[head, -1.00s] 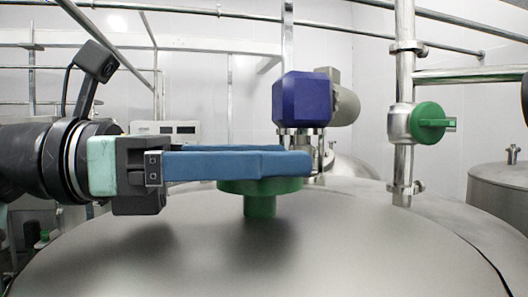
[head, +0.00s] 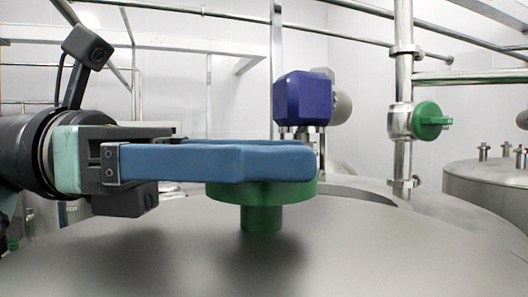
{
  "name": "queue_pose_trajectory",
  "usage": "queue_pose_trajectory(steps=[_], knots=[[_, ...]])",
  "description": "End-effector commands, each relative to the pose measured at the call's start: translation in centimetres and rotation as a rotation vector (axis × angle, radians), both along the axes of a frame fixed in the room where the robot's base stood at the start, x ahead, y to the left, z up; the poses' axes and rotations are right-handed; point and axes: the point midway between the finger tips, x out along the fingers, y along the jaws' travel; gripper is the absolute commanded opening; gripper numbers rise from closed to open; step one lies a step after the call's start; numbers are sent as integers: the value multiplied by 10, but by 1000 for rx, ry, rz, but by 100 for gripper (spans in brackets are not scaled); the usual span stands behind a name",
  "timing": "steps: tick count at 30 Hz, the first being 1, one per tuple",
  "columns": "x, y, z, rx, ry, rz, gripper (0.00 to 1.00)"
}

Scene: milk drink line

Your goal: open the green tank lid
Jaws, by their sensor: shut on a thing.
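The green tank lid handle (head: 262,204) is a round knob on a short stem, standing on the broad grey metal tank top (head: 330,240). My gripper (head: 310,162) reaches in from the left with its long blue fingers level at the knob. The near finger covers the upper part of the knob, and its rim and stem show below. The fingers are shut on the knob. The contact itself is hidden behind the near finger.
A blue motor block (head: 303,98) stands behind the knob. A vertical steel pipe with a green valve (head: 430,121) rises at the right. Another steel tank (head: 488,183) stands at the far right.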

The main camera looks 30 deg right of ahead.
Motion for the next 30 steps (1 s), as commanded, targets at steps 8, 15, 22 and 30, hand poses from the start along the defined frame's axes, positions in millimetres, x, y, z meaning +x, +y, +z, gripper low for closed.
queue_pose_trajectory(steps=[8, 15, 22, 30], knots=[[1, -1, 0, 0, 2, 2, 100], [0, -1, 0, 0, 2, 1, 100], [1, 0, 1, 0, 2, 1, 100], [17, 25, 6, -2, 7, 5, 100]])
